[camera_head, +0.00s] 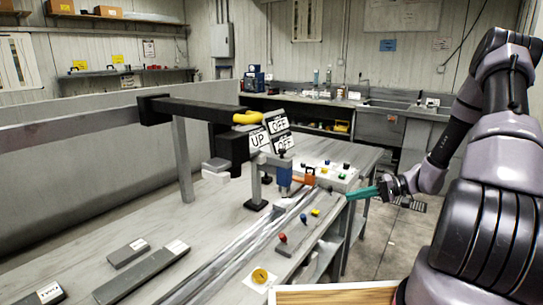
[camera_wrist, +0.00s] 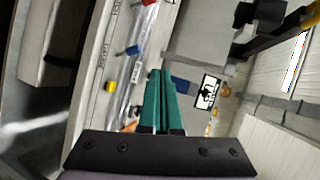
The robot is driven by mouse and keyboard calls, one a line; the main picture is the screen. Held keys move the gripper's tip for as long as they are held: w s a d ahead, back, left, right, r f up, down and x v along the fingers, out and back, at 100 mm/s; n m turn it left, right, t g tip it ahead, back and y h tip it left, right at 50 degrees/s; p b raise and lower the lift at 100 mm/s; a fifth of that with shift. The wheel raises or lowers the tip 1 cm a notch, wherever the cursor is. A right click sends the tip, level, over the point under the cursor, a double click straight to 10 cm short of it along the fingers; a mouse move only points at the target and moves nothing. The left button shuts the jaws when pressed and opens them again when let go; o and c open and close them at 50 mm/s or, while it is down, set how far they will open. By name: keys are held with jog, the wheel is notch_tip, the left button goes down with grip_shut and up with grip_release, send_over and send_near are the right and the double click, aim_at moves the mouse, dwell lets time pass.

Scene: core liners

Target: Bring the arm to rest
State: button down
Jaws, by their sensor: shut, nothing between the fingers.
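My gripper (camera_head: 352,195) shows at the right of the head view, with its green fingers pointing left near the right edge of the workbench (camera_head: 215,205). My arm comes down to it from the upper right. In the wrist view my gripper (camera_wrist: 160,72) has its two green fingers together with nothing between them. The fingers appear apart from the bench items, though the exact gap cannot be told.
On the bench are a core liner (camera_head: 265,235), a black clamp arm (camera_head: 195,108) with a yellow end, sign cards (camera_head: 258,138) and small coloured knobs (camera_head: 283,237). Open floor (camera_head: 385,240) lies right of the bench.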

jog(key=s+a+r+g+h, duration=0.15)
jog(key=s+r+h, duration=0.25)
jog(key=r, duration=0.6)
jog(key=s+a+r+h, duration=0.2)
jog(key=s+r+h, duration=0.2)
jog(key=r, duration=0.6)
jog(key=s+r+m+t+h, duration=0.3)
jog(key=s+r+t, duration=0.3)
jog(key=s+r, duration=0.7)
jog(key=shift+s+r+h, duration=0.25)
jog(key=shift+r+h, duration=0.35)
jog(key=shift+r, duration=0.1)
